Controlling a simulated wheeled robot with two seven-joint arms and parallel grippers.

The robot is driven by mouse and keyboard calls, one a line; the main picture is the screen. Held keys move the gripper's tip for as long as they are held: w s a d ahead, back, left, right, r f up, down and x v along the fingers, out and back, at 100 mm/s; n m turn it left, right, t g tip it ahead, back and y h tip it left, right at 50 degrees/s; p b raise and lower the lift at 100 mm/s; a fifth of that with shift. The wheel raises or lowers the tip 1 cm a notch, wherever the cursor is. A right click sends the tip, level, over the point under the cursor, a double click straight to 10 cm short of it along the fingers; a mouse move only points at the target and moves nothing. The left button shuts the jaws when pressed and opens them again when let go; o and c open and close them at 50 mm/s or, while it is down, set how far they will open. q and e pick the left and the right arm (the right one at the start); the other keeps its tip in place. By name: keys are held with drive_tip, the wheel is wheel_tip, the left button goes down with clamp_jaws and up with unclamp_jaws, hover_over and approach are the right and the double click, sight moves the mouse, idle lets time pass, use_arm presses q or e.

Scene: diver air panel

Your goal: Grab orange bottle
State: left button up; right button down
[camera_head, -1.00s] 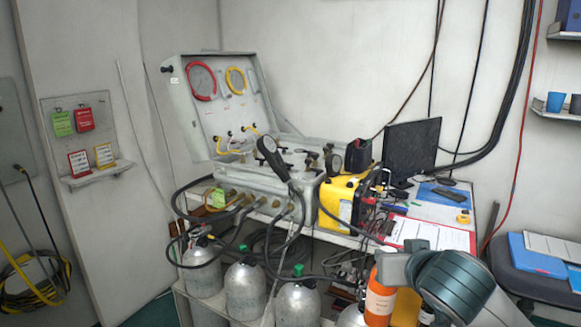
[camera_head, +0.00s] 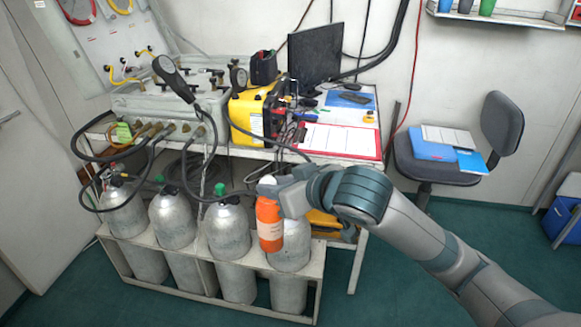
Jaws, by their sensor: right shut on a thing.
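The orange bottle (camera_head: 269,225) has a pale label and is upright, in front of the rightmost grey cylinder. My right gripper (camera_head: 272,194) is shut on the orange bottle near its top, with my arm reaching in from the lower right. The fingers are partly hidden by the wrist and the bottle's white upper part. My left gripper is not in view.
Several grey cylinders (camera_head: 230,232) stand in a low rack (camera_head: 140,283) below the bench. On the bench are a yellow case (camera_head: 247,117), an air panel with hoses, a monitor (camera_head: 316,52) and a red clipboard (camera_head: 340,141). A chair (camera_head: 498,125) stands at the right.

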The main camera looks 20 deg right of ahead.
drive_tip(key=s+a+f+n+g+y, duration=0.2)
drive_tip(key=a+f+n+g+y, duration=0.1)
drive_tip(key=a, duration=0.3)
drive_tip(key=s+a+f+n+g+y, duration=0.2)
drive_tip(key=a+f+n+y, duration=0.1)
drive_tip(key=a+f+n, duration=0.1)
drive_tip(key=shift+s+a+f+n+g, duration=0.25)
drive_tip(key=shift+s+a+n+g, duration=0.25)
drive_tip(key=shift+a, duration=0.45)
drive_tip(key=shift+w, duration=0.15)
